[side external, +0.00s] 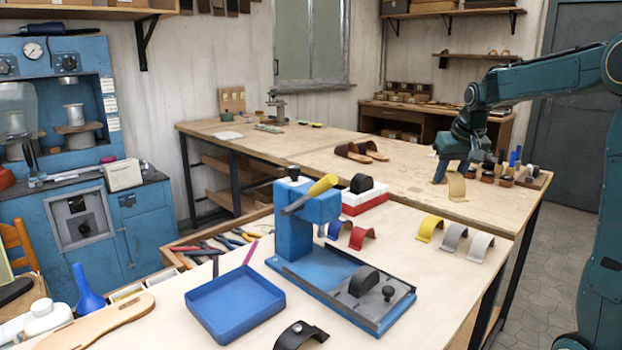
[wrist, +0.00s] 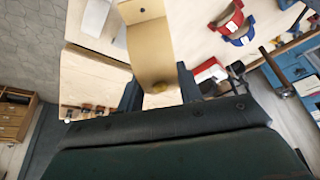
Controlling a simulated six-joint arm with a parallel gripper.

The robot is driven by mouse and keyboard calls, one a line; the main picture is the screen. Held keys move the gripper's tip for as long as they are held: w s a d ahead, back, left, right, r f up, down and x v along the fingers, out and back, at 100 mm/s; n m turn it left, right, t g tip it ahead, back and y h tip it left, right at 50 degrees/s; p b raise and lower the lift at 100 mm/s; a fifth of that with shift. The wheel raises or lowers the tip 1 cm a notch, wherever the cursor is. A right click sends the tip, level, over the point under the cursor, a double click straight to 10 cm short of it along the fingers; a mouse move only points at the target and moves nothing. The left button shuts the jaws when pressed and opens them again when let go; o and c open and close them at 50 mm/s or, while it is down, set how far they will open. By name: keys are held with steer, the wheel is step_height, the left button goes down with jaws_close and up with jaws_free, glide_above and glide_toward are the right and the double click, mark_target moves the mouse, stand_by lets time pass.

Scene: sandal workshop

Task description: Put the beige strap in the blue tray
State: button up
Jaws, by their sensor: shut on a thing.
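My gripper (side external: 450,176) is at the right, over the near right part of the far bench, with its jaws shut on the beige strap (side external: 457,187). The strap is a curved tan band that hangs at the fingers and seems to be clear of the bench. In the wrist view the strap (wrist: 150,42) reaches up from between the dark fingers, with a small hole near its far end. The blue tray (side external: 235,302) is a shallow square tray on the front bench at the lower left. It is empty and far from my gripper.
A blue press (side external: 295,235) with a yellow handle stands between my gripper and the tray. Yellow (side external: 430,229), grey (side external: 454,237) and white (side external: 481,247) straps stand in a row at the right. A black strap (side external: 300,334) lies right of the tray. Bottles (side external: 505,177) stand behind my gripper.

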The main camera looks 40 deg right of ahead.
steer(key=shift+w+a+r, duration=0.2)
steer(key=shift+w+a, duration=0.15)
steer(key=w+a+r+n+y, duration=0.2)
steer(key=w+a+r+n, duration=0.15)
steer(key=a, duration=0.65)
steer(key=w+a+r+n+y, duration=0.1)
steer(key=w+a+r+n, duration=0.3)
steer(key=a, duration=0.6)
steer(key=w+a+r+n+y, duration=0.25)
steer(key=a+r+n, duration=0.3)
steer(key=a, duration=0.45)
steer(key=s+a+f+n+g+y, duration=0.1)
steer(key=s+a+n, duration=0.25)
steer(key=a, duration=0.25)
steer(key=s+a+n, duration=0.2)
steer(key=a+n, duration=0.2)
steer(key=a, duration=0.2)
steer(key=s+a+f+n+g, duration=0.1)
steer(key=s+f+n, duration=0.4)
steer(key=f, duration=0.6)
steer(key=shift+s+a+g+y, duration=0.25)
steer(key=shift+s+g+y, duration=0.35)
steer(key=shift+s, duration=0.5)
steer(key=shift+n, duration=0.25)
